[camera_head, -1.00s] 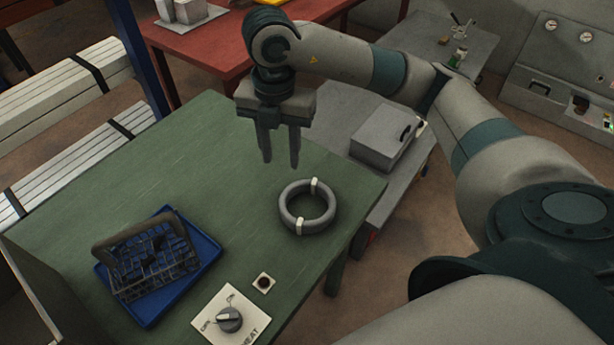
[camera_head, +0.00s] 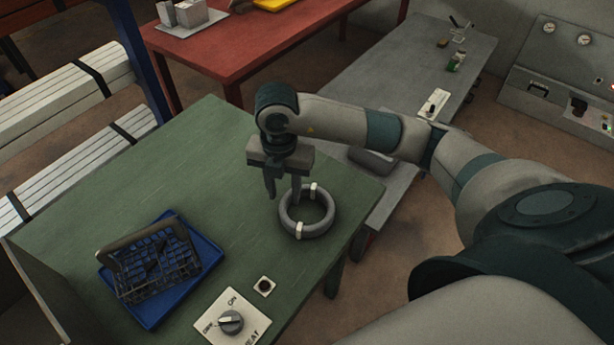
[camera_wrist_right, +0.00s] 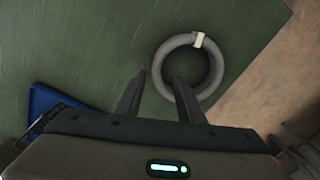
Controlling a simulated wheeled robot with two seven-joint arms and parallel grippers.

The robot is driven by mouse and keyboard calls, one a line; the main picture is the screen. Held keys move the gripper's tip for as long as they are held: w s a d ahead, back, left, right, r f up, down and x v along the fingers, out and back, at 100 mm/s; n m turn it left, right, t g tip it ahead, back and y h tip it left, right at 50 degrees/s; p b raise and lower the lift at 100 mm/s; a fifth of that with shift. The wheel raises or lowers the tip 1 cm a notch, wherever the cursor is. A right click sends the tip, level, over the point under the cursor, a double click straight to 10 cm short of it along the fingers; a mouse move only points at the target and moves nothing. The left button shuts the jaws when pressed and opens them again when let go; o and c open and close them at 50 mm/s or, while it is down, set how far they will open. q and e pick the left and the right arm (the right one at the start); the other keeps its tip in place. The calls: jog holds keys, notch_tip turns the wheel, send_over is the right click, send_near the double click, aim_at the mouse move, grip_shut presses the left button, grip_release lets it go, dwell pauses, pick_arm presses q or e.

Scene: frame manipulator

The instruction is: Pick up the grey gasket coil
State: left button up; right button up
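The grey gasket coil (camera_head: 290,220) is a ring with two pale bands, lying flat on the green table (camera_head: 160,185) near its right edge. It also shows in the right wrist view (camera_wrist_right: 161,60), just beyond the fingers. My right gripper (camera_head: 283,194) is open and hangs fingers-down above the ring's far left side. In the right wrist view the gripper (camera_wrist_right: 165,95) has its fingers apart with nothing between them but table, and the right finger overlaps the ring's near part. I cannot tell whether it touches. My left gripper is not in view.
A blue tray (camera_head: 205,270) with a dark wire basket (camera_head: 160,265) stands at the table's left front. A dial panel (camera_head: 222,318) and a small button plate (camera_head: 264,286) are at the front. The table between basket and ring is clear.

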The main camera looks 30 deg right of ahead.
aim_at(285, 201)
jog(key=shift+f, duration=0.1)
jog(key=shift+f, duration=0.15)
jog(key=f, duration=0.1)
jog(key=f+p, duration=0.2)
jog(key=f, duration=0.1)
jog(key=shift+w+d, duration=0.25)
jog(key=shift+w, duration=0.05)
jog(key=shift+f, duration=0.4)
jog(key=shift+w, duration=0.1)
grip_shut()
